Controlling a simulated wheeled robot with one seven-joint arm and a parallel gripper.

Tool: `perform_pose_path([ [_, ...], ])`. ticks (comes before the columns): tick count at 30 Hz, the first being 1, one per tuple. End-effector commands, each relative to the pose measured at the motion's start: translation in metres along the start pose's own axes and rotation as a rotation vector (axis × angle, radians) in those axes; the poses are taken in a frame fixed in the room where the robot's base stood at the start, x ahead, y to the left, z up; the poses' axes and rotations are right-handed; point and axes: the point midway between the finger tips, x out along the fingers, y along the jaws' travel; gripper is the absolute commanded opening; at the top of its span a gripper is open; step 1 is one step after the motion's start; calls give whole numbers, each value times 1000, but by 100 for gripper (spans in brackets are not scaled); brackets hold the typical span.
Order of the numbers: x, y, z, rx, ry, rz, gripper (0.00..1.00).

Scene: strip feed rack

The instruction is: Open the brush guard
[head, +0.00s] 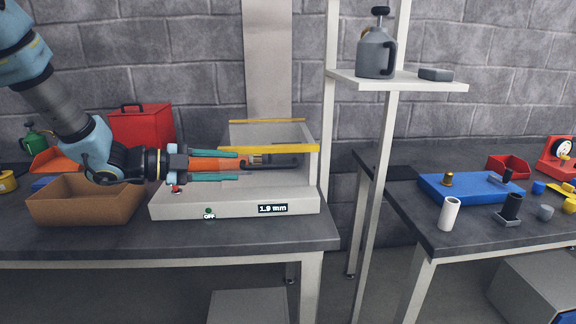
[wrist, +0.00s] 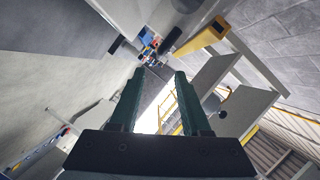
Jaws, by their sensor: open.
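The machine (head: 240,202) is a low white box on the left bench, with a small display reading 1.9 mm and a label reading OFF. What looks like the brush guard (head: 270,148) is its pale upper cover with a yellow front edge; it looks lowered, though the arm hides part of it. My gripper (head: 238,166) reaches in from the left, its teal fingers apart, in front of the machine's left part. An orange piece and a dark bar show between and beyond the fingers. In the wrist view my gripper (wrist: 160,72) is open, and a yellow bar (wrist: 200,36) is ahead.
A brown open box (head: 85,206) stands left of the machine, below my arm. A red case (head: 142,124) is behind. White posts and a shelf (head: 400,82) with a grey can stand to the right. The right bench holds a blue tray (head: 470,190) and several small parts.

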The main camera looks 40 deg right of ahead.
Motion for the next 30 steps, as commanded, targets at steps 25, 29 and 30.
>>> perform_pose_path([
  [25,107,0,-1,1,2,1,47],
  [29,108,0,0,1,1,1,47],
  [30,108,0,0,1,1,1,47],
])
